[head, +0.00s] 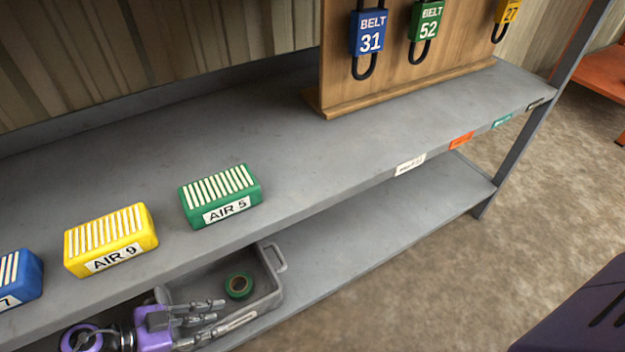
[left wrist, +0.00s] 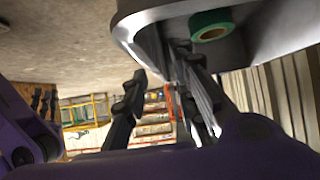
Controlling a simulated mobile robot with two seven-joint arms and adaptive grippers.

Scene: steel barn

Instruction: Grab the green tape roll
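The green tape roll (head: 239,286) lies in a grey tray (head: 276,280) on the lower shelf, toward the tray's right end. It also shows in the left wrist view (left wrist: 211,25), at the top, against the tray's wall. My left gripper (head: 222,310) is at the tray, just in front of and to the left of the roll. Its fingers are spread apart with nothing between them, and a gap shows between them and the roll. In the left wrist view the fingers (left wrist: 165,88) also stand apart. My right gripper is not in view.
The upper shelf (head: 300,165) overhangs the tray's back part. On it stand a green AIR 5 block (head: 221,196), a yellow AIR 9 block (head: 110,240) and a blue block (head: 18,280). A wooden board (head: 395,60) holds padlocks. The lower shelf's right part (head: 400,225) is clear.

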